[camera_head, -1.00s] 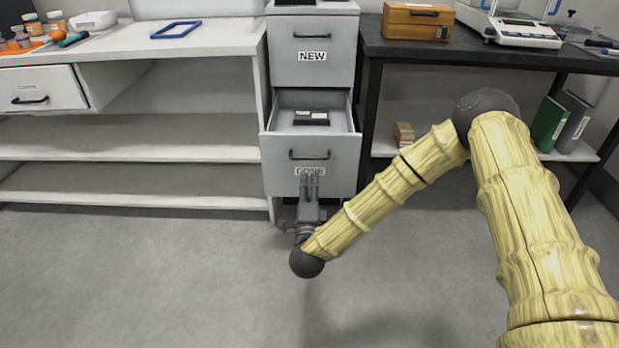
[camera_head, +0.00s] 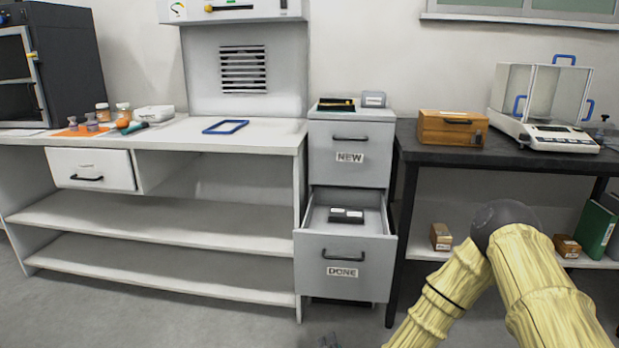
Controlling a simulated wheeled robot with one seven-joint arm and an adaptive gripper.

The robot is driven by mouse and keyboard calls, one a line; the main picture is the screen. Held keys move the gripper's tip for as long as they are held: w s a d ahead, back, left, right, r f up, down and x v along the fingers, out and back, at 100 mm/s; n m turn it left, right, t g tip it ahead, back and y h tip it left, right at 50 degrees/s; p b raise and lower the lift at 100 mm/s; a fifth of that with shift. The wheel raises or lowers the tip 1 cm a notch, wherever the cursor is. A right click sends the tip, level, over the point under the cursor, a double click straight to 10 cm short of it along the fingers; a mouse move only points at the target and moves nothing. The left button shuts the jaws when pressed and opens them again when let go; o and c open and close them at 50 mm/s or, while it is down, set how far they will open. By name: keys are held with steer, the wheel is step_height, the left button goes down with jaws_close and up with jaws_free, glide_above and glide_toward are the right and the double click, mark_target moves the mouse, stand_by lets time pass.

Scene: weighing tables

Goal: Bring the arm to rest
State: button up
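My arm, with yellow bamboo-like links (camera_head: 545,290) and a dark elbow ball, reaches in from the lower right and folds down past the bottom edge. Only a small grey piece of my gripper (camera_head: 329,341) shows at the bottom edge, low over the floor in front of the cabinet. Its fingers are too cut off to tell open from shut. The grey filing cabinet (camera_head: 349,121) stands ahead. Its lower drawer (camera_head: 344,271), labelled DONE, is pulled out with dark flat items (camera_head: 346,215) inside. The drawer labelled NEW (camera_head: 349,157) is shut.
A white bench (camera_head: 270,133) with an open drawer (camera_head: 90,168) stands left. A blue frame (camera_head: 226,127) lies on it. A dark table (camera_head: 475,157) on the right bears a wooden box (camera_head: 452,127) and a glass-walled balance (camera_head: 553,131). The floor in front (camera_head: 190,318) is clear.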

steer(key=s+d+f+n+g, duration=0.35)
steer(key=s+f, duration=0.35)
steer(key=s, duration=0.3)
steer(key=s+d+f+n+g, duration=0.2)
steer(key=s+f+n+g, duration=0.25)
steer(key=s+f, duration=0.4)
steer(key=s+d+n+g+h, duration=0.15)
steer(key=s+d+g, duration=0.35)
steer(key=s, duration=0.6)
steer(key=s+d+n+g, duration=0.25)
steer(key=s+d, duration=0.35)
steer(key=s, duration=0.4)
step_height(320, 180, up, 29)
steer(key=p, duration=3)
steer(key=shift+w, duration=0.25)
